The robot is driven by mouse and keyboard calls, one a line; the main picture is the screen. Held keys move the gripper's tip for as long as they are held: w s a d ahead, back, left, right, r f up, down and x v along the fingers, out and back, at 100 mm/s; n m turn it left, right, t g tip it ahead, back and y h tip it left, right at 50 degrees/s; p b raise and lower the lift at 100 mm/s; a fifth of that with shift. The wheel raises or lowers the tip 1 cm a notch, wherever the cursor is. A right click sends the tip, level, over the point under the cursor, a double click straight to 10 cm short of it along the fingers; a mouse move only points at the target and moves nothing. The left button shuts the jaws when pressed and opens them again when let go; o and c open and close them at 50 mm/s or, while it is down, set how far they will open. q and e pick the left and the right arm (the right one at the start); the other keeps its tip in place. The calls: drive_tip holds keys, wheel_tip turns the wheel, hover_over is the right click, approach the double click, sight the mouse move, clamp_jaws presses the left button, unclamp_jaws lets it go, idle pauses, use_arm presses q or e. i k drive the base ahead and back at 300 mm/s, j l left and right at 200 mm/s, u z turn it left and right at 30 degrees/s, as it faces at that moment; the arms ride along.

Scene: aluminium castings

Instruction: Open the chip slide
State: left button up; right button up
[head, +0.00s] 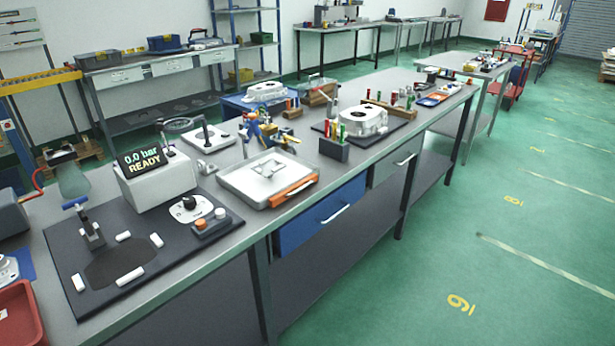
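No part in view is labelled as the chip slide, so I cannot tell for certain which one it is. A shallow light-grey metal box (241,183) with an orange bar (292,194) along its front right edge lies on the long grey workbench. A small pale fitting (267,168) is on its top. Below the bench top is a blue drawer (318,214) with a pale handle, and it looks shut. A grey drawer (395,163) beside it also looks shut. Neither of my grippers is in view.
Left of the box, a pressure unit (157,184) reading "0.0 bar READY" stands beside a dark mat (65,255) with clamps and white pads. A holder of coloured-handled tools (334,148) and a casting (363,120) stand behind. The green floor (480,250) at right is clear.

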sight(275, 201)
drive_tip(key=i+l+u, duration=0.1)
drive_tip(key=i+l, duration=0.25)
drive_tip(key=l, duration=0.15)
drive_tip(key=i+l+u, duration=0.15)
drive_tip(key=i+l, duration=0.2)
drive_tip(key=l, duration=0.15)
